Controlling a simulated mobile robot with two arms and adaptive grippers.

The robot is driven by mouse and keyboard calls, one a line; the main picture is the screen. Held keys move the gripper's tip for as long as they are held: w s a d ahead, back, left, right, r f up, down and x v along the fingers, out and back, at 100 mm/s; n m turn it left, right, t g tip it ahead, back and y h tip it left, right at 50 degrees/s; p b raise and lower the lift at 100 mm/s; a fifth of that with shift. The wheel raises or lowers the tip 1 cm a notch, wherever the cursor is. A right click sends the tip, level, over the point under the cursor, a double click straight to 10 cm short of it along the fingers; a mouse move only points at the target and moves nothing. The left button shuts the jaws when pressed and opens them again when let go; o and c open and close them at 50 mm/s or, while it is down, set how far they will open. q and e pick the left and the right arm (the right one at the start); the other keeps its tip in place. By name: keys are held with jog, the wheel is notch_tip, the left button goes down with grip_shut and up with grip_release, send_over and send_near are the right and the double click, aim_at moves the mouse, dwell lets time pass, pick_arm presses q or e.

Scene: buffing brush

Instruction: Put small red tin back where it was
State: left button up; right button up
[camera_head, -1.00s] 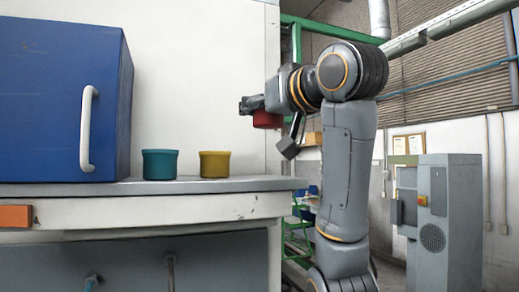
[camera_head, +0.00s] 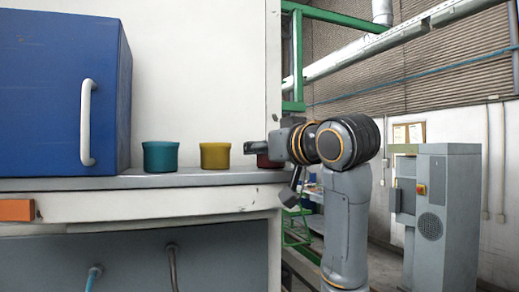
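The small red tin (camera_head: 267,161) shows partly at the right end of the grey shelf (camera_head: 190,181), at about the height of its top. My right gripper (camera_head: 273,164) is around it, one finger above and across its front, the other low on the right, and appears shut on it. The gripper hides much of the tin. Whether its base touches the shelf cannot be told. A teal tin (camera_head: 160,157) and a yellow tin (camera_head: 214,156) stand upright on the shelf to its left. My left gripper is not in view.
A blue cabinet (camera_head: 55,95) with a white handle stands on the shelf at the left. A white wall panel (camera_head: 200,70) rises behind the tins. A grey machine cabinet (camera_head: 435,215) stands farther back at the right. Shelf space between the yellow tin and the red tin is narrow.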

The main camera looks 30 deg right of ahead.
jog(key=shift+f, duration=0.2)
jog(key=o, duration=1.1)
jog(key=shift+r, duration=0.1)
jog(key=shift+c, duration=0.2)
jog(key=o, duration=0.5)
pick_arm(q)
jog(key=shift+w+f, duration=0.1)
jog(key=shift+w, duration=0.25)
pick_arm(e)
jog(key=shift+r, duration=0.25)
pick_arm(q)
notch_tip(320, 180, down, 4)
jog(key=b, duration=0.3)
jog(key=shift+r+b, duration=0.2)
jog(key=shift+b, duration=0.15)
pick_arm(e)
jog(key=s, duration=1.2)
jog(key=shift+a+r, duration=0.2)
jog(key=shift+a, duration=0.05)
